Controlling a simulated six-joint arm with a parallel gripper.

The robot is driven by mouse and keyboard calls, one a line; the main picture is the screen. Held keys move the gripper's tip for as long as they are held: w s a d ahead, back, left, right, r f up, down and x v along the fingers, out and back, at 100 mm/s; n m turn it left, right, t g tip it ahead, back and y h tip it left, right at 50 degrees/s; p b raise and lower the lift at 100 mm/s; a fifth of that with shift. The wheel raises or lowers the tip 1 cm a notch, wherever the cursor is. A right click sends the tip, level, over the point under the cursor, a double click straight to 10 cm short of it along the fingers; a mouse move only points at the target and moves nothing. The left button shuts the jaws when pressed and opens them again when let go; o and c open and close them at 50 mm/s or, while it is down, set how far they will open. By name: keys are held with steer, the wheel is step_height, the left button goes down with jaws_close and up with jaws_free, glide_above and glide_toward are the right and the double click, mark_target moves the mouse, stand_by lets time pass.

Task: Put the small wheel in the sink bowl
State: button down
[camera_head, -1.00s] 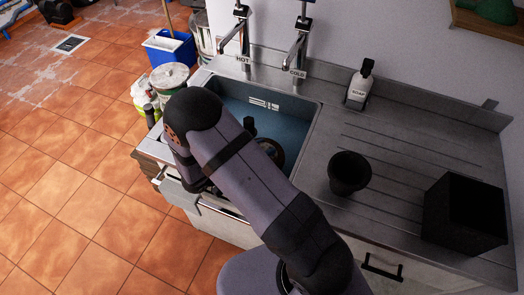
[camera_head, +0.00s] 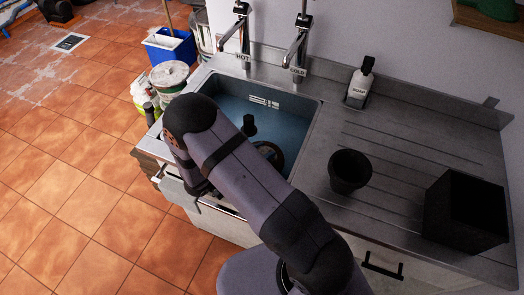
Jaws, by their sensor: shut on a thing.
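The sink bowl (camera_head: 290,103) is a blue-tinted basin set in the steel counter, under two taps. A dark round, wheel-like thing (camera_head: 268,153) shows inside it, partly hidden behind my forearm. A small dark knob-like thing (camera_head: 249,125) stands up just left of it in the bowl. I cannot tell whether either is the small wheel. My arm crosses in front of the bowl, with its bend at the bowl's near left edge.
A dark cup (camera_head: 349,171) and an open black box (camera_head: 465,212) stand on the drainer to the right. A soap bottle (camera_head: 361,79) is at the back. A white tub (camera_head: 169,78) and a blue bucket (camera_head: 170,48) are left of the sink. The mid-drainer is mostly clear.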

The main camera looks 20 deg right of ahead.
steer(key=c, duration=1.3)
jaws_free()
